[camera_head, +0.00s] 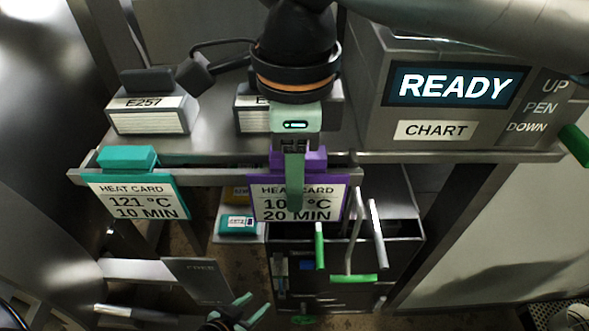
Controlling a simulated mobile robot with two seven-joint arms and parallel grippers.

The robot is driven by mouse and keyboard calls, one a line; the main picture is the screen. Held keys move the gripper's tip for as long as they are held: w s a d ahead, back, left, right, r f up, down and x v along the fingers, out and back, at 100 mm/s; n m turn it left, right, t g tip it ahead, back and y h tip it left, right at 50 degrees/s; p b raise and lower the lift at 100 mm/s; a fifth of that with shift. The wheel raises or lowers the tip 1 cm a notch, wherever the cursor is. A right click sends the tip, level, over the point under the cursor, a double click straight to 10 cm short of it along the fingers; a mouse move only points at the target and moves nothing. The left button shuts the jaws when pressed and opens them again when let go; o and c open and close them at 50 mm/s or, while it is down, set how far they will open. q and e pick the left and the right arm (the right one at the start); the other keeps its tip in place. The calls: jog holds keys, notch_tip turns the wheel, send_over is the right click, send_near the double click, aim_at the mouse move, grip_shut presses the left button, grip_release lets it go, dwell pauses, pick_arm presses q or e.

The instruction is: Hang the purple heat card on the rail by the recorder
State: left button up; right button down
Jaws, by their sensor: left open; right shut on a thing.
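The purple heat card (335,196), marked 20 MIN, is upright at the right part of the metal rail (219,177). Its purple top (315,160) is level with the rail, and its white face is in front and below. My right gripper (294,185) comes down from above and is shut on the card, hiding part of its face. I cannot tell whether the rail bears its weight. The recorder (455,90), showing READY and CHART, stands right of it. My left gripper (240,308) is open and empty, low at the bottom edge.
A teal heat card (135,195), 121 °C 10 MIN, hangs on the rail's left part. An E257 block (150,105) and a second labelled block stand on the shelf behind. Below right is an open dark bin (400,250) with green-tipped handles (354,278). The rail between the cards is bare.

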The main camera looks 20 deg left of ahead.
jog(key=shift+c, duration=2.1)
grip_release()
notch_tip(320, 180, up, 12)
jog(key=shift+r+p, duration=0.2)
jog(key=shift+p, duration=0.3)
